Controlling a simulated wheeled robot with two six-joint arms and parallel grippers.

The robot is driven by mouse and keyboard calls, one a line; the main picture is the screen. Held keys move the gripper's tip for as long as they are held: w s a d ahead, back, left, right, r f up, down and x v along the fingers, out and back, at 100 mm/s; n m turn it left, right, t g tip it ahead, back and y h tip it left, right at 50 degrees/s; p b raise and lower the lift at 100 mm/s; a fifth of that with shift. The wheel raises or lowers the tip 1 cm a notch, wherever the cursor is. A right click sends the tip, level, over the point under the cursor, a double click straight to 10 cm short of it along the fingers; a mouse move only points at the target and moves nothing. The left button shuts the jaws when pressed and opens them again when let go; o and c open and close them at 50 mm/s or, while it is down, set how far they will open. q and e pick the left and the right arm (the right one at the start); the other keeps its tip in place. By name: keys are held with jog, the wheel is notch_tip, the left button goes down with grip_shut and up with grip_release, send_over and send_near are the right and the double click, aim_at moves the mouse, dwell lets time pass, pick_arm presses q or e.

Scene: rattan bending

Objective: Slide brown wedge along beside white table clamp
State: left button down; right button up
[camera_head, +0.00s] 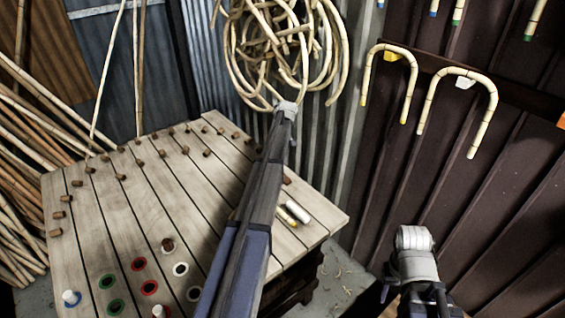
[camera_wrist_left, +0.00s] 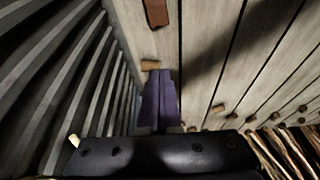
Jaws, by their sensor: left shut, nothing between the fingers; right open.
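My left arm reaches across the table (camera_head: 120,215) in the head view and hides part of its right side. My left gripper (camera_wrist_left: 160,78) is shut and empty in the left wrist view, tips pointing at the tabletop. A tan block (camera_wrist_left: 150,65) lies at its tips; whether they touch is unclear. A reddish-brown block (camera_wrist_left: 157,12), perhaps the brown wedge, lies farther along the board. My right gripper (camera_head: 412,295) is open at lower right, away from the table.
Several brown pegs (camera_head: 58,215) line the table's back and left edges. A white cylinder (camera_head: 298,212) lies near the right edge. Coiled rattan (camera_head: 275,50) hangs behind; bent canes (camera_head: 460,95) hang on the dark right wall. Poles (camera_head: 25,160) lean at left. The middle boards are mostly clear.

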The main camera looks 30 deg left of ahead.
pick_arm(q)
jog(key=b+x, duration=1)
jog(key=shift+f, duration=0.3)
jog(key=d, duration=0.1)
jog(key=s+d, duration=0.1)
jog(key=d+r+p, duration=0.1)
jog(key=shift+s+d, duration=0.15)
jog(key=shift+s, duration=0.25)
jog(key=shift+d+f, duration=0.1)
jog(key=shift+f, duration=0.05)
jog(key=shift+d, duration=0.15)
jog(key=s+d, duration=0.2)
jog(key=d, duration=0.3)
jog(key=s+d, duration=0.3)
jog(key=d, duration=0.3)
jog(key=s+d, duration=0.2)
jog(key=d, duration=0.3)
jog(key=shift+s+d, duration=0.25)
jog(key=shift+s, duration=0.1)
jog(key=shift+w+a, duration=0.1)
